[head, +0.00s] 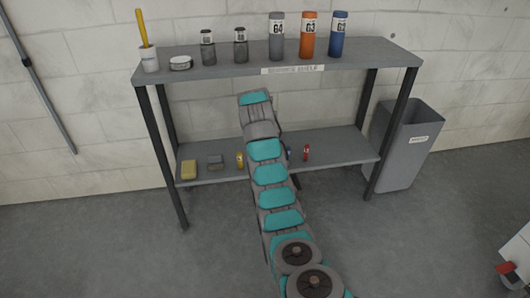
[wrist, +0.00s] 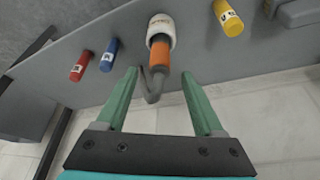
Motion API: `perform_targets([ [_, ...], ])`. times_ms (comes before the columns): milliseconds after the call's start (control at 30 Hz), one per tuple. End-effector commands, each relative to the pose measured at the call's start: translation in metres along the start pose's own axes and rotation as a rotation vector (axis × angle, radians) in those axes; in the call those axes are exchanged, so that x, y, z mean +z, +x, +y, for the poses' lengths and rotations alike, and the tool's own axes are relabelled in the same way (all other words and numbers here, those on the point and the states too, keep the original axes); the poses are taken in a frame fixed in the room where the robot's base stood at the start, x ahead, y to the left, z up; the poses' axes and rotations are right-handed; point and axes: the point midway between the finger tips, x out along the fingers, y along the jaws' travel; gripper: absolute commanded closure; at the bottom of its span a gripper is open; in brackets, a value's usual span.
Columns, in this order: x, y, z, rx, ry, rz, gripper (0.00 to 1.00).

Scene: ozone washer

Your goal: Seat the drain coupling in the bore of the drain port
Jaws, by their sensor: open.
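In the wrist view an orange cylinder with a white collar (wrist: 160,50) lies on the grey lower shelf, with a bent grey tube at its end. It looks like the drain coupling, but its label is too small to read. My gripper (wrist: 160,74) is open. Its two green fingers reach toward the shelf, one on each side of the orange part, and contact cannot be told. In the head view my arm hides the gripper and this piece. I cannot make out the drain port or its bore in either view.
Red (wrist: 80,66) and blue (wrist: 109,55) cylinders lie left of the fingers, a yellow one (wrist: 228,18) right. The upper shelf (head: 220,68) above my arm holds several bottles and a brush cup (head: 149,60). A grey bin (head: 410,150) stands right.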

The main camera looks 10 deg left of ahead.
Motion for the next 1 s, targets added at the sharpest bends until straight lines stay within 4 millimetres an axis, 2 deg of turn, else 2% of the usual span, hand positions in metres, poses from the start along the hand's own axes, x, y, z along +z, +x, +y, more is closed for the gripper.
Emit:
perform_targets([
  [167, 0.001, 0.014, 0.001, 0.003, 0.0, -0.004, 0.31],
  [500, 0.001, 0.055, 0.001, 0.002, 0.0, -0.005, 0.31],
  [767, 0.001, 0.06, 0.001, 0.001, 0.0, -0.003, 0.31],
  [833, 0.001, 0.059, 0.001, 0.001, 0.0, -0.002, 0.35],
  [1000, 0.001, 0.059, 0.001, 0.001, 0.0, -0.002, 0.54],
])
